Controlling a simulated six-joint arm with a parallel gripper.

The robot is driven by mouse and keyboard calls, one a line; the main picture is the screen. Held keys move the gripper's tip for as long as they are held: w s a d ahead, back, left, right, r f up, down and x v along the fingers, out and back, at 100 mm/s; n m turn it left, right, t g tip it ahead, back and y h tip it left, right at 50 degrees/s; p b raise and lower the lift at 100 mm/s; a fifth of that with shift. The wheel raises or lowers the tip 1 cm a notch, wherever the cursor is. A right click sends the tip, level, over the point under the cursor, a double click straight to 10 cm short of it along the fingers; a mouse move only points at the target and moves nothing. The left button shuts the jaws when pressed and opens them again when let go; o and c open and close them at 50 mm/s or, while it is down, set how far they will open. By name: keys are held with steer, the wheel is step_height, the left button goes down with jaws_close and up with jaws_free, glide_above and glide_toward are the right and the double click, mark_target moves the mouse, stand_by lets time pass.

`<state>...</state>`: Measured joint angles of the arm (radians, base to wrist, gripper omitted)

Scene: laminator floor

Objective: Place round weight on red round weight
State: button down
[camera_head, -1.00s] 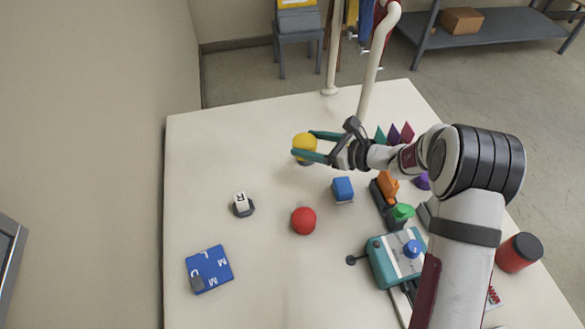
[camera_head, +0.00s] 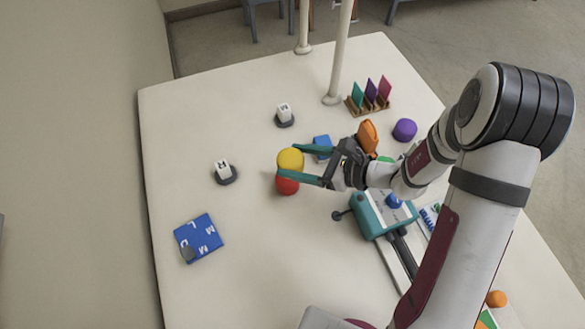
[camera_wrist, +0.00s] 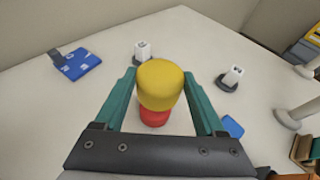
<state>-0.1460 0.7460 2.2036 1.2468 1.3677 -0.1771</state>
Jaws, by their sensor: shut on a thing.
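The yellow round weight (camera_head: 290,160) is between the teal fingers of my gripper (camera_head: 310,166), which is shut on it. It also shows in the wrist view (camera_wrist: 160,84), upright between the fingers. The red round weight (camera_head: 287,184) stands on the table directly below it, and its lower part shows under the yellow one in the wrist view (camera_wrist: 154,117). The yellow weight overlaps the red one's top in both views. I cannot tell whether they touch.
The white table (camera_head: 230,280) is clear at the front left. A blue card (camera_head: 198,239) and two small white blocks on dark bases (camera_head: 223,170) (camera_head: 284,114) stand around. A blue block (camera_head: 322,147), a teal device (camera_head: 383,214) and a purple weight (camera_head: 404,129) are to the right.

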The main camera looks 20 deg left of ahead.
steer(key=shift+a+f, duration=0.2)
steer(key=shift+f, duration=0.95)
steer(key=shift+a+f, duration=0.2)
steer(key=shift+f, duration=0.95)
jaws_free()
steer(key=shift+f, duration=0.1)
steer(key=shift+r, duration=0.2)
steer(key=v, duration=1.2)
steer(key=s+d+r+n+g+h, duration=0.25)
steer(key=s+r+n+h, duration=0.25)
steer(key=s+r+n, duration=0.4)
steer(key=s+d+r+n+t+h, duration=0.2)
steer(key=s+d+n+h, duration=0.1)
steer(key=s+d+h, duration=0.3)
steer(key=s+d, duration=0.2)
steer(key=d, duration=0.1)
steer(key=shift+s+h, duration=0.3)
steer(key=shift+s, duration=0.05)
